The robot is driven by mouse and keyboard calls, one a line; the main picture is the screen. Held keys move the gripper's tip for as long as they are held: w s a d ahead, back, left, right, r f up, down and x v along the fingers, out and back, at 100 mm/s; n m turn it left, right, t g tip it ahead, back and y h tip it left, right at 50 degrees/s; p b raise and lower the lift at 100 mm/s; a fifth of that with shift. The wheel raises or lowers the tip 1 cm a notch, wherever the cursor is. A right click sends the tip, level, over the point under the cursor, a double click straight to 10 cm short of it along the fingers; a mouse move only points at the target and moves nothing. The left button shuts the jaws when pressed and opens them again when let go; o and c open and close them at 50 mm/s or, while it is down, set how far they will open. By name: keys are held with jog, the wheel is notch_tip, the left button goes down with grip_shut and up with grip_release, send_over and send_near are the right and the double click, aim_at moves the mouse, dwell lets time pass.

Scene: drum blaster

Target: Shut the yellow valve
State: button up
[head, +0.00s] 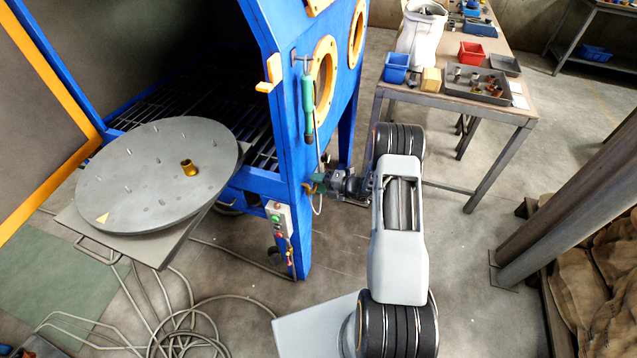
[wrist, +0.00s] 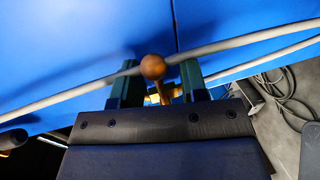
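In the wrist view, a rounded orange-brown knob (wrist: 153,67) on a short yellowish stem (wrist: 165,92) stands in front of a blue panel. It looks like the yellow valve's handle. My gripper (wrist: 159,80) has its two green-tipped fingers apart, one on each side of the knob. Gaps show between the knob and the fingers, so I see no grip. In the head view, my gripper (head: 320,184) is at the blue cabinet's front post, beside a small yellowish part. The valve is too small and too covered there to make out its handle position.
A grey hose (wrist: 235,42) crosses the blue panel close to my fingertips. The blue blasting cabinet (head: 295,150) carries a hanging green-handled tool (head: 308,100) and a control box (head: 279,217). A round turntable (head: 150,200) lies left. Hoses (head: 190,320) coil on the floor.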

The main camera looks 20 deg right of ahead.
jog(key=shift+o, duration=0.5)
jog(key=shift+d, duration=0.1)
jog(key=v, duration=1.3)
jog(key=shift+s+d, duration=0.2)
jog(key=shift+s, duration=0.05)
jog(key=shift+r, duration=0.1)
